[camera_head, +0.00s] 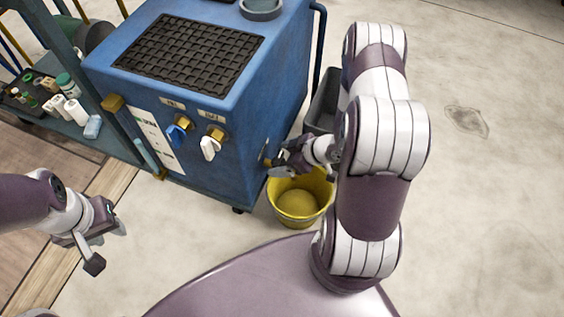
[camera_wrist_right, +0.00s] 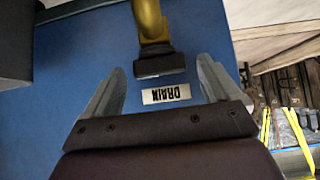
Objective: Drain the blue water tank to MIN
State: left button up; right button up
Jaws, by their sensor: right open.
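The blue water tank (camera_head: 235,120) is a wheeled cabinet with a black grid on top. A white gauge strip (camera_head: 152,140) is on its front; its level is too small to read. The DRAIN label (camera_wrist_right: 166,93) shows upside down in the right wrist view. Beside it is a brass drain fitting with a dark end (camera_wrist_right: 160,66). My right gripper (camera_head: 280,166) is open at the tank's lower right, above a yellow bucket (camera_head: 298,203). In the wrist view its fingers (camera_wrist_right: 160,85) lie either side of the dark end, with gaps. My left gripper (camera_head: 104,243) is open and empty at the left.
A blue-handled tap (camera_head: 179,131) and a white-handled tap (camera_head: 211,145) are on the tank's front. A shelf with several bottles (camera_head: 70,108) stands to the left. A dark grey bin (camera_head: 322,105) is behind my right arm. The floor at the right is clear.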

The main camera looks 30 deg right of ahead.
jog(key=shift+w+a+f, duration=0.15)
jog(key=shift+w, duration=0.05)
jog(key=c, duration=1.1)
jog(key=shift+o, duration=0.2)
jog(key=shift+s+a+m+t+h+p, duration=0.1)
jog(key=shift+m+t+h+p, duration=0.3)
jog(key=shift+m+p, duration=0.3)
jog(key=shift+s+a+m+t+h+p, duration=0.1)
jog(key=shift+m+t+h+p, duration=0.1)
jog(key=shift+m+h+p, duration=0.45)
jog(key=shift+a+m+t+h+p, duration=0.1)
jog(key=shift+m+t+h+p, duration=0.4)
jog(key=shift+m+h+p, duration=1.05)
jog(key=shift+m+b, duration=0.55)
jog(key=shift+m, duration=0.05)
